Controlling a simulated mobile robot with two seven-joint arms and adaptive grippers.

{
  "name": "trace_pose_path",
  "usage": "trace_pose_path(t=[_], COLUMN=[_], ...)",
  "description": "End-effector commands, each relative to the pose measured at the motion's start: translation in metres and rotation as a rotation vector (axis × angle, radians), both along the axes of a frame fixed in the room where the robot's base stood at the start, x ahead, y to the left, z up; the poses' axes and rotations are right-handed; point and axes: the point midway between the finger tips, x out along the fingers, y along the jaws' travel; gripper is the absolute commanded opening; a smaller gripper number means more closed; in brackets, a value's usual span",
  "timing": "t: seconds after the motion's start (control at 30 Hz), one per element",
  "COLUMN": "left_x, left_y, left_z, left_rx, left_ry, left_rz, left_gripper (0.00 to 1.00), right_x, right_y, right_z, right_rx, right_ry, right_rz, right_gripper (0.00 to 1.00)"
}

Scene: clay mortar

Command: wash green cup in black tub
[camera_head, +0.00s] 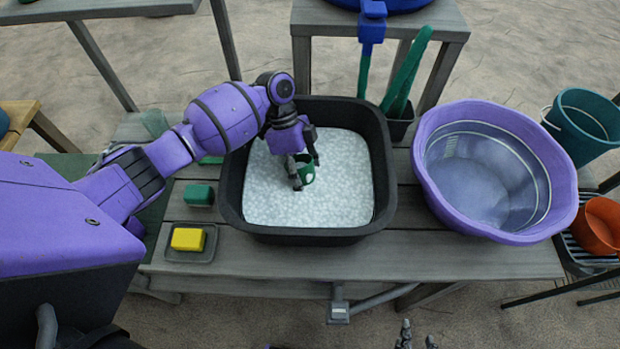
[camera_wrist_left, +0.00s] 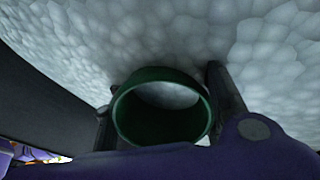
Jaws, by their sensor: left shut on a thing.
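The black tub (camera_head: 382,200) stands on the grey slatted table and is filled with white foam (camera_head: 340,170). My left gripper (camera_head: 298,172) reaches down into the tub, shut on the green cup (camera_head: 308,175). The cup is at the foam's surface near the middle of the tub; its lower part is hidden. In the left wrist view the cup (camera_wrist_left: 160,75) shows its round open rim between the two fingers, with foam around and behind it. My right gripper (camera_head: 416,338) shows only as fingertips at the bottom edge, apart from everything.
A purple basin (camera_head: 432,195) stands right of the tub. A yellow sponge on a small dish (camera_head: 188,240) and a green block (camera_head: 198,194) lie left of it. Green and blue brushes (camera_head: 405,75) stand behind. A teal bucket (camera_head: 583,125) and orange bowl (camera_head: 600,225) are at the right.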

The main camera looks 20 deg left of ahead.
Motion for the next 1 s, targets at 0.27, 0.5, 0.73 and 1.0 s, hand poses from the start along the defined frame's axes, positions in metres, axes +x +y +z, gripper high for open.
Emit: trace_pose_path(t=[0.27,0.5,0.73,1.0], left_x=[0.004,0.007,0.004,0.0], left_y=[-0.014,-0.025,-0.012,-0.002], left_z=[0.0,0.0,0.001,0.0], left_rx=[-0.003,-0.001,0.0,-0.002], left_ry=[-0.001,0.001,0.0,-0.001], left_rz=[-0.003,-0.001,0.0,-0.001], left_gripper=[0.19,0.19,0.19,0.19], right_x=[-0.002,-0.003,0.0,0.001], right_y=[0.0,0.0,-0.001,-0.001], right_z=[-0.002,-0.004,0.0,0.002], right_rx=[0.0,-0.001,-0.002,-0.001], right_ry=[0.004,0.007,0.001,-0.003], right_rz=[0.0,0.001,0.002,0.002], right_gripper=[0.4,0.4,0.4,0.4])
